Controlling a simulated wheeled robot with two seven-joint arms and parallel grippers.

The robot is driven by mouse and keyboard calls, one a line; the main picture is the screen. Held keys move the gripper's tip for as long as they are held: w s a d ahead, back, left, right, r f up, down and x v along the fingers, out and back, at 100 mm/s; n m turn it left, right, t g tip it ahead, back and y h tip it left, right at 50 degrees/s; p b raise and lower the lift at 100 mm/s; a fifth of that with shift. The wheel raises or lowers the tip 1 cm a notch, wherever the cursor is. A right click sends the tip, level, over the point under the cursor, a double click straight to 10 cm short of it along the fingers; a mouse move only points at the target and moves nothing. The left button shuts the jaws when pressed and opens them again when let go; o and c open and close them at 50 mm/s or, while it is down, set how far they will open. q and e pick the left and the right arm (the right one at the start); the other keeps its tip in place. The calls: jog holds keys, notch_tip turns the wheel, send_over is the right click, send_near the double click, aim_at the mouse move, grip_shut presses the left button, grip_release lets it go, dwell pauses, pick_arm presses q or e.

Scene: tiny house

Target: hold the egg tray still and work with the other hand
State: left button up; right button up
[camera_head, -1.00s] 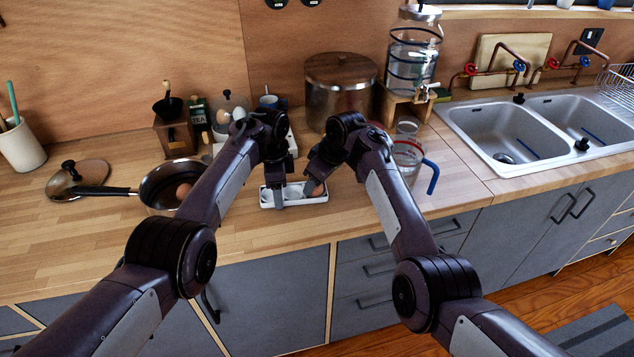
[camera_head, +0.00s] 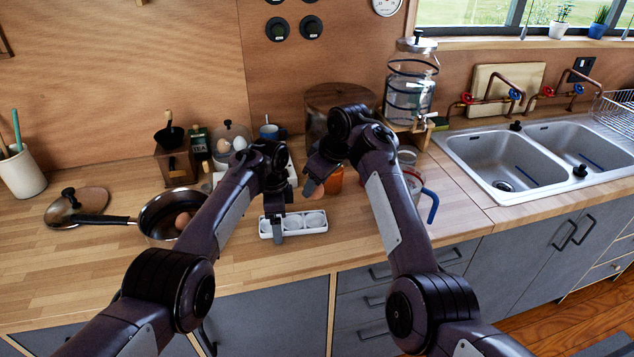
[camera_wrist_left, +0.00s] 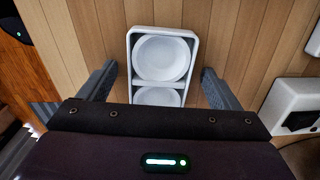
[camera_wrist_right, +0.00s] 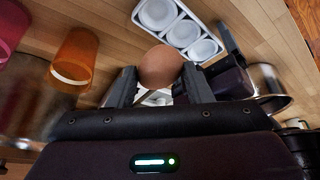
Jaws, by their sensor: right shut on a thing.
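The white egg tray (camera_head: 323,228) lies on the wooden counter with its visible cups empty; it also shows in the left wrist view (camera_wrist_left: 163,84) and the right wrist view (camera_wrist_right: 172,21). My left gripper (camera_head: 278,228) is down at the tray's left part. In the left wrist view its fingers (camera_wrist_left: 158,88) stand apart on both sides of the tray, with gaps showing. My right gripper (camera_head: 317,178) is shut on a brown egg (camera_wrist_right: 160,66) and holds it above the counter, behind the tray's right end. The egg also shows below the fingers in the head view (camera_head: 315,190).
A saucepan (camera_head: 150,226) with a brown egg (camera_head: 182,220) in it stands left of the tray. An orange cup (camera_wrist_right: 74,58) and a measuring jug with a blue handle (camera_head: 431,205) stand near my right arm. The counter's front edge is close to the tray.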

pick_arm(q)
notch_tip(320, 180, up, 12)
dwell(0.6)
